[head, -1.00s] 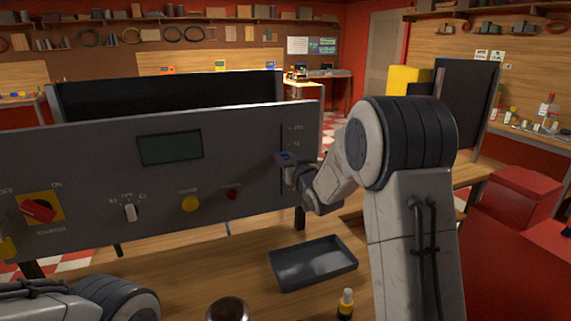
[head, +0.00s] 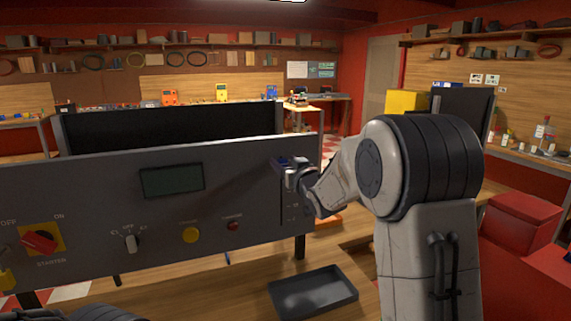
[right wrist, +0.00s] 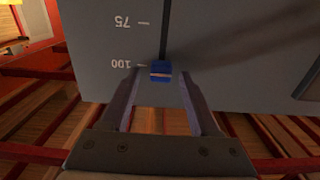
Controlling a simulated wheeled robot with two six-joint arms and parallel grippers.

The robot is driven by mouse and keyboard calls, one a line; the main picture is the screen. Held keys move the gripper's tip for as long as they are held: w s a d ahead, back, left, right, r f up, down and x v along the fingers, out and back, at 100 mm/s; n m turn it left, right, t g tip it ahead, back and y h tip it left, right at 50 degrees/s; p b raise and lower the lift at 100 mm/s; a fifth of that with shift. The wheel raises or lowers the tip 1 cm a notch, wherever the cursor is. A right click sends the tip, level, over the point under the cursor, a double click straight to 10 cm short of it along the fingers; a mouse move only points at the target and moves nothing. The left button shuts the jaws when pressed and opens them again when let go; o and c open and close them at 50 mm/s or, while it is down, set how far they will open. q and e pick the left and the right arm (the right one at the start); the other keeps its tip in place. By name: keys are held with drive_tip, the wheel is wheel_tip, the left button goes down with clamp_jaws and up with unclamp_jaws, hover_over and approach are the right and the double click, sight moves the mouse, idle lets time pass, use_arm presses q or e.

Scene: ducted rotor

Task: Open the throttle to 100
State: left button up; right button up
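The throttle is a vertical slider in a slot at the right end of the grey control panel (head: 75,185). Its blue knob (right wrist: 160,72) sits beside the 100 mark in the right wrist view, where the scale appears upside down with 75 farther along the slot. My right gripper (right wrist: 160,85) is at the knob, one finger on each side. Panel shows between fingers and knob, so the fingers look open around it. In the head view, the right gripper (head: 286,168) is near the panel's top right edge and partly hides the slider. My left gripper is out of view.
The panel also carries a dark display (head: 172,180), a red starter switch (head: 40,241), a small white selector (head: 130,243), a yellow button (head: 191,235) and a red button (head: 233,226). A black tray (head: 313,291) lies on the wooden bench below. Red boxes (head: 525,220) stand at right.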

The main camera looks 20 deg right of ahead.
drive_tip(key=shift+s, duration=0.1)
drive_tip(key=shift+s+f, duration=0.1)
drive_tip(key=shift+s, duration=0.2)
drive_tip(key=s+b, duration=0.2)
drive_tip(key=s, duration=0.7)
drive_tip(key=shift+s+d+b, duration=0.2)
drive_tip(key=shift+s+b, duration=0.15)
drive_tip(key=shift+b, duration=0.05)
